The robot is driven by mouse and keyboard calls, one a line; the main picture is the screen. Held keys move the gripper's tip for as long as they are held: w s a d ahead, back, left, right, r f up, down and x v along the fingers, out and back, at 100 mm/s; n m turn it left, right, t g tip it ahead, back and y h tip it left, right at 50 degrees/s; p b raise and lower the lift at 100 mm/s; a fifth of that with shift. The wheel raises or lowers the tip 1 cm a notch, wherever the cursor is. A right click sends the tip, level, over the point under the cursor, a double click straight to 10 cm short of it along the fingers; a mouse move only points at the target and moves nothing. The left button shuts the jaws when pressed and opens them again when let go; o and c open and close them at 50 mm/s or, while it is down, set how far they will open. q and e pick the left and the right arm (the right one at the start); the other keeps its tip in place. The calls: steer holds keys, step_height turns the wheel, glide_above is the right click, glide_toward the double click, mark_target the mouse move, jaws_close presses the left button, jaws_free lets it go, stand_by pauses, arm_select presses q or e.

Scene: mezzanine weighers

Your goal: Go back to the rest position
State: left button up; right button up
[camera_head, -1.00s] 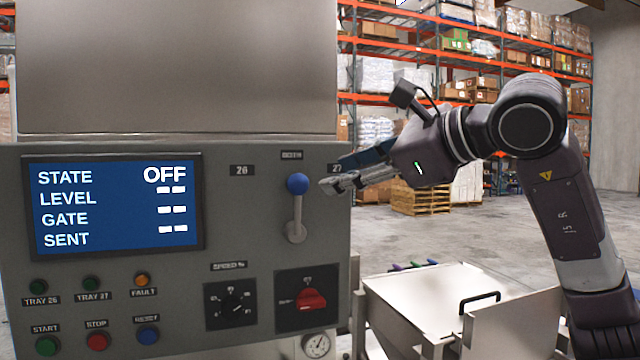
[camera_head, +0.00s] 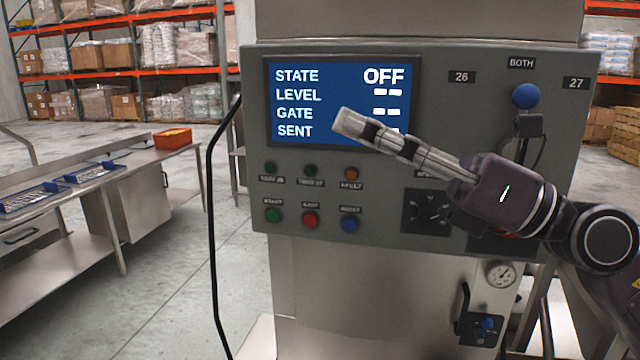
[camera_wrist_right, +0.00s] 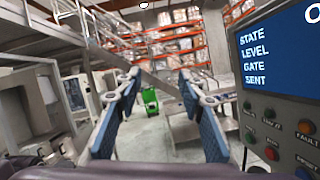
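My right gripper (camera_head: 347,123) reaches in from the right in the head view, in front of the control panel (camera_head: 425,60). Its fingers point left and overlap the lower right of the screen (camera_head: 300,95), which reads STATE OFF. The right wrist view shows its two blue-padded fingers (camera_wrist_right: 160,90) spread apart with nothing between them. The panel's screen also stands at the right of that view (camera_wrist_right: 278,55). The lever with the blue knob (camera_head: 525,96) stands at the panel's upper right, apart from the fingers. The knobs below it are partly hidden by my gripper and arm. My left gripper is not in view.
Push buttons (camera_head: 310,219) line the panel's lower left. A steel table (camera_head: 130,185) with blue trays (camera_head: 93,172) and an orange bin (camera_head: 173,138) stands at left. A black cable (camera_head: 211,220) hangs beside the machine. Open floor lies between. A green object (camera_wrist_right: 150,102) stands farther off.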

steer(key=w+d+f+m+t+h, duration=0.55)
steer(key=f+m+t+h, duration=0.2)
steer(key=m, duration=0.85)
steer(key=w+d+f+m+t+h, duration=0.4)
steer(key=d+f+m+t+h, duration=0.35)
steer(key=m, duration=0.75)
steer(key=s+d+f+m+g+h, duration=0.1)
steer(key=d+f+m+g+h, duration=0.3)
steer(key=f, duration=0.7)
steer(key=s+d+f+m+g+h, duration=0.15)
steer(key=f+m+h, duration=0.35)
steer(key=f, duration=0.7)
steer(key=s+f+m+g+y, duration=0.25)
steer(key=s+f+g, duration=0.6)
steer(key=f, duration=0.65)
steer(key=s+a+f+m+g, duration=0.1)
steer(key=s+a+f+g, duration=0.1)
steer(key=s+f, duration=0.6)
steer(key=s+a+f+m+g, duration=0.1)
steer(key=s+f+m+g, duration=0.2)
steer(key=s, duration=0.8)
step_height(320, 180, down, 25)
steer(key=s+n+g, duration=0.1)
steer(key=s+n, duration=0.1)
steer(key=s+d+f+g, duration=0.1)
steer(key=s+d+f, duration=0.2)
steer(key=s+f, duration=1.4)
steer(key=shift+y, duration=0.35)
